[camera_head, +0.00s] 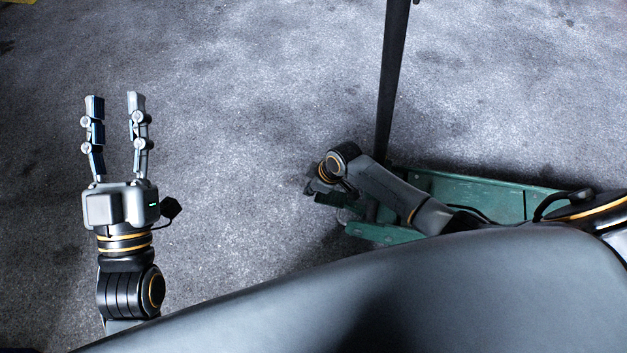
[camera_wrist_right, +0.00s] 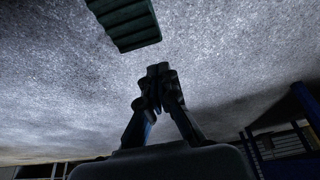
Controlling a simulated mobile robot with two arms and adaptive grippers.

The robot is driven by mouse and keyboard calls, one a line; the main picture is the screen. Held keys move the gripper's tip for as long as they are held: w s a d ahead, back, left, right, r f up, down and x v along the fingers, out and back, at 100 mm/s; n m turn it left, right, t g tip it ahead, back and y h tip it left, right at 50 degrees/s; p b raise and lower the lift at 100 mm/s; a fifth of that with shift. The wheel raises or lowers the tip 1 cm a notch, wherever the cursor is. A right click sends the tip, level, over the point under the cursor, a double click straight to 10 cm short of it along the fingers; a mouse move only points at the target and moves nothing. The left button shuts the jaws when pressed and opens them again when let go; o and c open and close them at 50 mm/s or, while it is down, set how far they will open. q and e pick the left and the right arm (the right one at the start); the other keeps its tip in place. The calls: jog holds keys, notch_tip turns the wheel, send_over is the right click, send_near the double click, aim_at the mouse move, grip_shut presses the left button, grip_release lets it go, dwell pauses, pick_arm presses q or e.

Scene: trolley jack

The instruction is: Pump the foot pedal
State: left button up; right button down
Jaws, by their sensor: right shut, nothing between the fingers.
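The green trolley jack (camera_head: 480,192) lies on the floor at the right in the head view, partly hidden behind my right arm and body. Its dark handle (camera_head: 391,80) stands nearly upright. A ribbed green pedal (camera_wrist_right: 125,22) shows at the top of the right wrist view, beyond and to the left of my right fingertips, with a visible gap. My right gripper (camera_wrist_right: 159,72) is shut and empty. In the head view it is dark and mostly hidden by its wrist, near the jack's left end. My left gripper (camera_head: 115,104) is open and empty, at the left, away from the jack.
Bare grey floor (camera_head: 250,90) surrounds the jack, with free room at left and behind. The right wrist view shows a blue-framed shelf or rack (camera_wrist_right: 284,143) at lower right. My own body covers the bottom of the head view.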

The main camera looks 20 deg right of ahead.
pick_arm(q)
notch_tip(320, 180, down, 7)
jog(key=w+g+y+p, duration=0.1)
jog(key=w+g, duration=0.1)
jog(key=g, duration=0.2)
jog(key=shift+a+f+g+y, duration=0.2)
jog(key=shift+a+g+y, duration=0.1)
jog(key=shift+g, duration=0.1)
pick_arm(e)
jog(key=shift+v, duration=1.7)
pick_arm(q)
jog(key=shift+w, duration=0.1)
pick_arm(e)
jog(key=shift+w+a+r, duration=0.1)
jog(key=shift+w, duration=0.05)
